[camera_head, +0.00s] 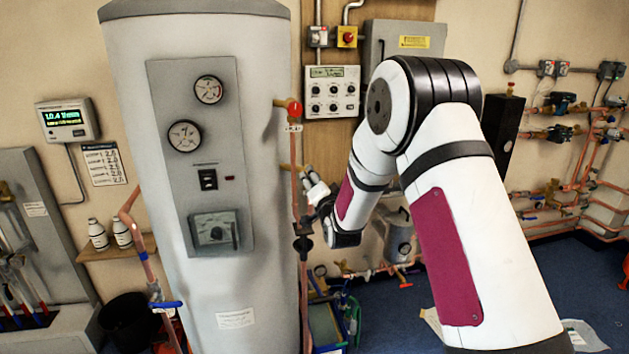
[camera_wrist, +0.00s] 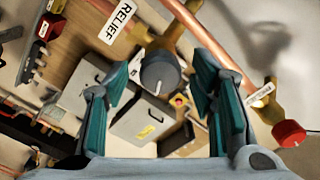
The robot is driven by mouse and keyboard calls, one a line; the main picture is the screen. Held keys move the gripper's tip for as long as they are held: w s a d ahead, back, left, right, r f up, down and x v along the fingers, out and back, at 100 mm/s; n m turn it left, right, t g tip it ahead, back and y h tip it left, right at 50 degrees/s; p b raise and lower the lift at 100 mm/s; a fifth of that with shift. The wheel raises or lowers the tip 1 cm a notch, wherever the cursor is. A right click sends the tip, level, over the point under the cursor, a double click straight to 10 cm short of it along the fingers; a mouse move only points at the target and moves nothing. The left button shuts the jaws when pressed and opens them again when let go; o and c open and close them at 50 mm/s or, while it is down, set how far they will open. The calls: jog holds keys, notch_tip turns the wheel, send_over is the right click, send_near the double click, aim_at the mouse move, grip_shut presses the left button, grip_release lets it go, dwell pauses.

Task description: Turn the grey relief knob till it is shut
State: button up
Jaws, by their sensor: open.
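The grey relief knob (camera_wrist: 160,73) shows in the wrist view as a round grey cap with a pale line on its face, on a brass fitting of a copper pipe. A white RELIEF label (camera_wrist: 117,22) is beside it. My gripper (camera_wrist: 161,72) is open, its teal-padded fingers either side of the knob in the picture with visible gaps; I cannot tell how far off in depth it is. In the head view my gripper (camera_head: 316,192) is by the vertical copper pipe right of the tank, and I cannot make out the knob there.
A red knob (camera_wrist: 288,133) is right of my gripper in the wrist view; it also shows higher on the pipe in the head view (camera_head: 294,108). The large grey tank (camera_head: 270,270) stands close on the left. Copper pipework (camera_head: 585,165) covers the right wall.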

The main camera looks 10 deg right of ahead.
jog(key=shift+w, duration=0.9)
jog(key=c, duration=1.2)
jog(key=shift+n, duration=0.4)
jog(key=n+b, duration=0.3)
jog(key=n, duration=0.2)
jog(key=shift+a+n, duration=0.1)
jog(key=shift+n, duration=0.3)
jog(key=shift+o, duration=0.3)
jog(key=n+b, duration=0.2)
jog(key=n, duration=0.3)
jog(key=shift+n+b, duration=0.3)
jog(key=shift+c, duration=0.2)
